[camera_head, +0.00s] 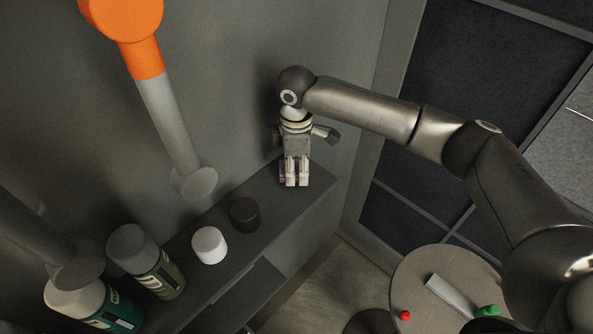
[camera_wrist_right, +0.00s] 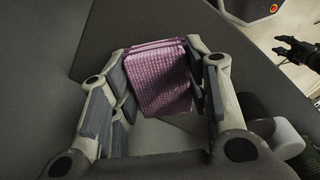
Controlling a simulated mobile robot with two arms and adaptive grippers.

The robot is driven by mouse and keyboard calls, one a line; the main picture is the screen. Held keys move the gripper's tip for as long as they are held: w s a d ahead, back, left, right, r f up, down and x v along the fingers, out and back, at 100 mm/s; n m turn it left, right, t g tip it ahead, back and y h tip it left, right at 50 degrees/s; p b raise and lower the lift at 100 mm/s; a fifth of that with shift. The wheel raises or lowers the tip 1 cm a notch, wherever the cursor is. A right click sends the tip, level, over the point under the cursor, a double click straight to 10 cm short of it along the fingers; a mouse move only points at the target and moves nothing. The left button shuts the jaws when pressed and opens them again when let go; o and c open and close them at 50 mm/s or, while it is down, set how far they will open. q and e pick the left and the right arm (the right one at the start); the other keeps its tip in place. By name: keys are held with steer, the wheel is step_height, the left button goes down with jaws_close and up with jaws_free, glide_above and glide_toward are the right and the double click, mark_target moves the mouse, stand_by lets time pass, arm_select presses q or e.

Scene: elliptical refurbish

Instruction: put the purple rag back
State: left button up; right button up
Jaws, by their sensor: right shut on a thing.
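The purple rag (camera_wrist_right: 162,80) is a folded, textured cloth between the two fingers of my right gripper (camera_wrist_right: 160,95) in the right wrist view. The fingers are shut on it from both sides. In the head view my right gripper (camera_head: 296,172) points down at the far right end of the dark shelf (camera_head: 312,190), and only slivers of purple show beside its fingers. I cannot tell whether the rag touches the shelf.
On the shelf stand a black-capped item (camera_head: 244,214), a white-capped item (camera_head: 209,245), a green bottle (camera_head: 150,262) and a teal bottle (camera_head: 95,305). A round table (camera_head: 425,275) at lower right holds a tube and small red and green things. A wall is behind the shelf.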

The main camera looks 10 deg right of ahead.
mark_target(296, 175)
step_height(296, 175, down, 3)
steer(key=shift+r+p, duration=0.1)
steer(key=shift+p, duration=0.95)
steer(key=shift+f, duration=0.35)
steer(key=o, duration=0.9)
steer(key=shift+r, duration=0.1)
step_height(296, 175, up, 11)
steer(key=b, duration=0.5)
steer(key=shift+r, duration=0.65)
steer(key=shift+f, duration=0.1)
